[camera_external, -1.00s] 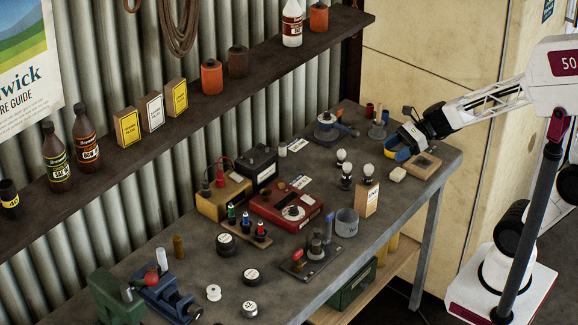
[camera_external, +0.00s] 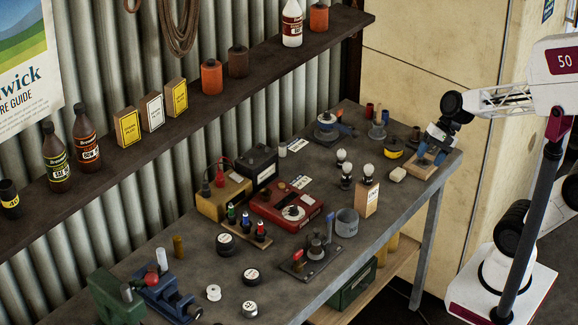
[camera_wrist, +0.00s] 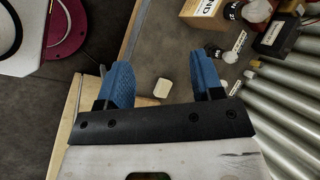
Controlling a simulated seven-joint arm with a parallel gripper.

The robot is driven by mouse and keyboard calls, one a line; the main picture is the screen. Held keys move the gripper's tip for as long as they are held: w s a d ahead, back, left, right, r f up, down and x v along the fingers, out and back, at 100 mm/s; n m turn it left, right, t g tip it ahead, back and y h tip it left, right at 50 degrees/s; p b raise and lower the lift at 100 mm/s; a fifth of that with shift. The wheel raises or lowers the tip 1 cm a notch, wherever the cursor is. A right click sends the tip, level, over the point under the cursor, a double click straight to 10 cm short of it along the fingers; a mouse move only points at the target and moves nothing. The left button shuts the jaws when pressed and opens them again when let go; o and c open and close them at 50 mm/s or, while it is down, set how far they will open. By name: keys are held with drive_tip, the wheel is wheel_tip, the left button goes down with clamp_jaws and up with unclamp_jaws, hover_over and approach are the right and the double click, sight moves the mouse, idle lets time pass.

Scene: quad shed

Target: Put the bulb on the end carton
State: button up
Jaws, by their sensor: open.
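Three pale round bulbs with black bases show in the external view: a back one (camera_external: 341,155), a middle one (camera_external: 347,169) and a front one (camera_external: 368,170). The front one appears to stand on top of a tan carton (camera_external: 368,202). Part of this carton (camera_wrist: 205,12), with black lettering ending in "ND", shows at the top of the wrist view. Bulbs show beside it, one (camera_wrist: 258,10) near the top edge and one (camera_wrist: 228,57) lower. My gripper (camera_external: 431,157) is open, its blue fingers (camera_wrist: 163,70) apart and empty, low over the bench's right end.
A wooden board (camera_external: 424,172) lies under my gripper. A cream block (camera_external: 397,174) is left of it, and a yellow-and-black roll (camera_external: 393,148) behind. A grey cup (camera_external: 347,222), a red meter (camera_external: 287,205) and several small parts crowd the bench. The bench edge is close.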

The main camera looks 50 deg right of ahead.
drive_tip(key=s+d+r+n+h, duration=0.2)
drive_tip(key=s+d+n+h, duration=0.2)
drive_tip(key=d+n, duration=0.5)
drive_tip(key=shift+s+d+n+h, duration=0.3)
drive_tip(key=shift+s+d+h, duration=0.1)
drive_tip(key=shift+h, duration=0.9)
